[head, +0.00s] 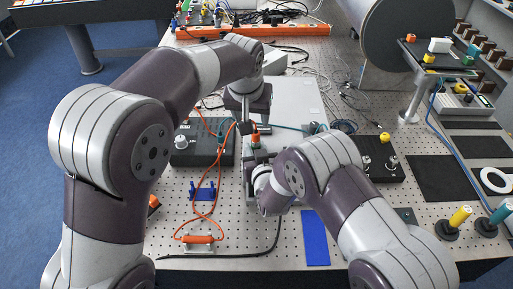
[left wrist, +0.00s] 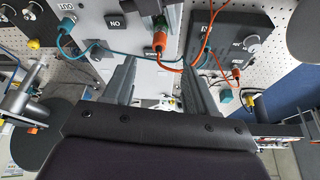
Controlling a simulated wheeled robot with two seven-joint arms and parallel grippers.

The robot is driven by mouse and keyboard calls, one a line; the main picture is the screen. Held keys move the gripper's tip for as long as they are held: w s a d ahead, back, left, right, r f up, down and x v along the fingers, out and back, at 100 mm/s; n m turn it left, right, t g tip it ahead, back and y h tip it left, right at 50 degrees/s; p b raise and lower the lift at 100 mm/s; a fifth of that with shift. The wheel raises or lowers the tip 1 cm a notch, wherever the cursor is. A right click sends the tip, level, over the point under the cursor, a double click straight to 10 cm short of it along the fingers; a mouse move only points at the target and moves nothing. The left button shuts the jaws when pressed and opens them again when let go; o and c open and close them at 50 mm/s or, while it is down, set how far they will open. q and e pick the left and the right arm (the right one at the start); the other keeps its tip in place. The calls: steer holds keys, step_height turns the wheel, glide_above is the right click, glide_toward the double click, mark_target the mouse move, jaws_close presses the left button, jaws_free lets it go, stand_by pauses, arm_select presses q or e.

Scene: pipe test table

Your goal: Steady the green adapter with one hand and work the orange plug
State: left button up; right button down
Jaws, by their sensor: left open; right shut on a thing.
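The orange plug (head: 255,138) stands by the grey panel box in the middle of the head view, with its orange cable. In the left wrist view the orange plug (left wrist: 160,41) lies ahead of my open fingers, at its end the green adapter (left wrist: 160,22). My left gripper (head: 246,124) is open and empty, just behind the plug; its two fingers also show in the left wrist view (left wrist: 160,72). My right gripper (head: 258,160) is on the near side of the plug, shut on the green adapter, which it mostly hides in the head view.
The grey panel box (head: 298,92) lies under both grippers. Black control boxes stand left (head: 200,148) and right (head: 377,158). A power strip (head: 270,30) crosses the back.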

mark_target(257, 133)
arm_select(q)
steer(key=x, duration=1.1)
steer(key=shift+w+d+f, duration=0.1)
steer(key=shift+w+f, duration=0.1)
steer(key=shift+f, duration=0.15)
jaws_close()
steer(key=n+y, duration=0.2)
steer(key=n, duration=0.3)
jaws_free()
